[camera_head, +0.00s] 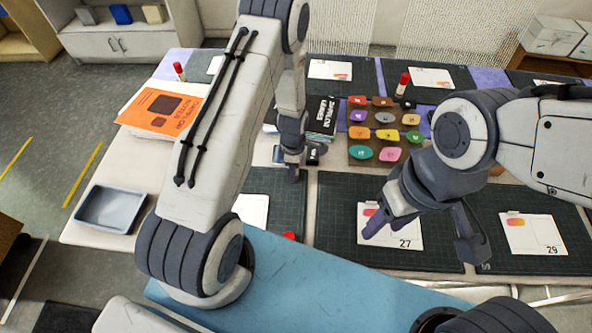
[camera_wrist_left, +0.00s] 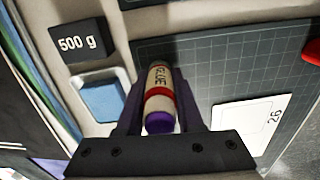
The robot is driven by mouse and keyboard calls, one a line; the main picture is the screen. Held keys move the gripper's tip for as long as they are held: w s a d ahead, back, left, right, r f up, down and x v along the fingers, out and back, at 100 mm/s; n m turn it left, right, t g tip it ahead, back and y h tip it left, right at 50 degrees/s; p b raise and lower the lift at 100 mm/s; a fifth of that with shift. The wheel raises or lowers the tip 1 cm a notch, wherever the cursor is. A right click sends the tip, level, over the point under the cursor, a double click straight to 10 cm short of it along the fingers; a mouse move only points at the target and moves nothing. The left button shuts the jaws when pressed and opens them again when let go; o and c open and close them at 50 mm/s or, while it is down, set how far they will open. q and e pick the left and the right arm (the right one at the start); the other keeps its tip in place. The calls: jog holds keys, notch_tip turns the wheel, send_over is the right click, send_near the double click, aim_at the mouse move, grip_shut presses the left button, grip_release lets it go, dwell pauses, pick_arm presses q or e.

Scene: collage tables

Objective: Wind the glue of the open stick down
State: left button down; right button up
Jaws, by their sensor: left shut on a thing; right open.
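My left gripper (camera_wrist_left: 159,95) is shut on a glue stick (camera_wrist_left: 159,79) with a cream "GLUE" label, a red band and a purple end towards the wrist camera. In the head view my left gripper (camera_head: 291,168) hangs over the table near the cutting mat's back edge, and the stick is mostly hidden there. A red cap (camera_head: 289,236) lies on the mat's front part; it also shows in the left wrist view (camera_wrist_left: 312,51). My right gripper (camera_head: 424,228) is open and empty over card 27.
Card 26 (camera_wrist_left: 252,122) lies on the mat near the cap. A 500 g block (camera_wrist_left: 78,43) and a blue sponge in a dish (camera_wrist_left: 101,98) are beside the stick. Capped glue sticks (camera_head: 403,84) (camera_head: 179,71), a colour-pad board (camera_head: 388,135) and an empty tray (camera_head: 110,208) stand around.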

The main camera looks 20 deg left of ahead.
pick_arm(q)
jog(key=n, duration=0.5)
jog(key=shift+s+n, duration=0.1)
jog(key=shift+n, duration=0.2)
jog(key=n, duration=0.5)
jog(key=shift+c, duration=1.9)
grip_release()
jog(key=m, duration=1.4)
jog(key=shift+m+b, duration=0.3)
jog(key=shift+m, duration=0.1)
